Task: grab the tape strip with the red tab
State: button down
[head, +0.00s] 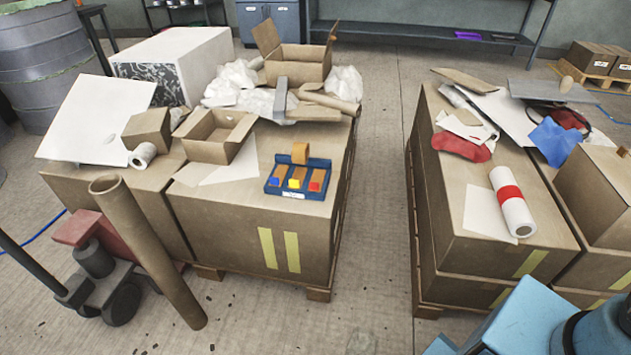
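A small blue holder (302,193) stands on the front of the left cardboard stack. It holds tan tape strips side by side, with differently coloured tabs at their lower ends. The tape strip with the red tab (315,181) is at the right of the row. A strip with a yellow tab (295,180) is in the middle, and one with a blue tab (277,178) is at the left. A tan piece (300,153) stands up at the holder's back edge. My gripper is not in view, and nothing touches the holder.
Open cardboard boxes (215,135) and crumpled white wrapping (235,85) lie behind the holder. A brown tube (147,250) leans at the left stack's front. A floor gap (375,200) separates it from the right stack (470,270), which bears a red-banded white roll (512,203).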

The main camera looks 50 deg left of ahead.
aim_at(317, 183)
jog(key=u, duration=2.25)
jog(key=k, duration=0.8)
jog(key=u, duration=0.25)
jog(key=i, duration=0.5)
